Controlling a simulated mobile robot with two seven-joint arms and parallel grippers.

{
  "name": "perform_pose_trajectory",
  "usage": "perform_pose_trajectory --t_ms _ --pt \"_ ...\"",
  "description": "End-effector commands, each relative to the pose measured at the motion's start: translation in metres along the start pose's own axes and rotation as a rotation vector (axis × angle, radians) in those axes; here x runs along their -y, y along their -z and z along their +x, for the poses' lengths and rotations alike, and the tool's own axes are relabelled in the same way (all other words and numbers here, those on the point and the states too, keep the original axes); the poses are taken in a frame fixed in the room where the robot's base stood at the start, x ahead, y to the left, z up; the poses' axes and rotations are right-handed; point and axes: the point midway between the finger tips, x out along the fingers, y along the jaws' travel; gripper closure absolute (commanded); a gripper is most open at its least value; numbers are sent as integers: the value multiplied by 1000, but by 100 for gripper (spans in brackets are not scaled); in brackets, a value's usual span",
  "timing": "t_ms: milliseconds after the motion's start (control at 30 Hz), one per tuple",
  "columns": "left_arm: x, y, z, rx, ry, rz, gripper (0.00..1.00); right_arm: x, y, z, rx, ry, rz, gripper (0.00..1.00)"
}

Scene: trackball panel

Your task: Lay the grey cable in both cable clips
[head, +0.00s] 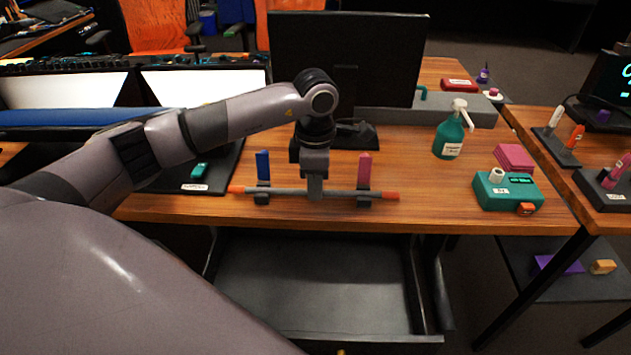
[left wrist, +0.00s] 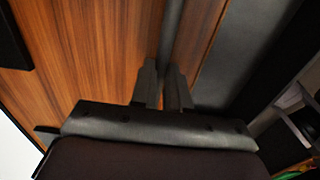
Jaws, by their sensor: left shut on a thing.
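The grey cable (head: 288,191) with orange ends lies level along the front edge of the wooden desk in the head view. It spans two dark cable clips, one with a blue upright tab (head: 263,165) and one with a pink upright tab (head: 364,171). It appears at or in both clips; whether it is fully seated I cannot tell. My left gripper (head: 315,194) is shut on the cable midway between the clips, pointing down. In the left wrist view the cable (left wrist: 171,35) runs up from between the fingers (left wrist: 163,88). My right gripper is not in view.
A monitor (head: 347,60) stands behind my left arm. A green spray bottle (head: 453,131), a teal box (head: 507,191) and pink pads (head: 513,157) stand to the right. An open dark drawer (head: 315,285) lies below the desk edge.

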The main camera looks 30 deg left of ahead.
Motion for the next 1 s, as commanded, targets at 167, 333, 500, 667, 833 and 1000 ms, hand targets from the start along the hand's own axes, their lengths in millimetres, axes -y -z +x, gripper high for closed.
perform_pose_trajectory --t_ms 167,333,500,667,833,1000 --pt "0 0 0 0 0 0 72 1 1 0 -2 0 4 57" --pt "0 0 0 0 0 0 55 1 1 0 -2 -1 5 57" --pt "0 0 -1 0 0 0 55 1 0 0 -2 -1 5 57" --pt "0 0 -17 2 -2 0 55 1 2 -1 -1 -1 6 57" --pt "-1 0 -46 2 -3 0 55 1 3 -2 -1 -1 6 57" --pt "0 0 -66 0 -1 0 55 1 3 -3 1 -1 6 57"
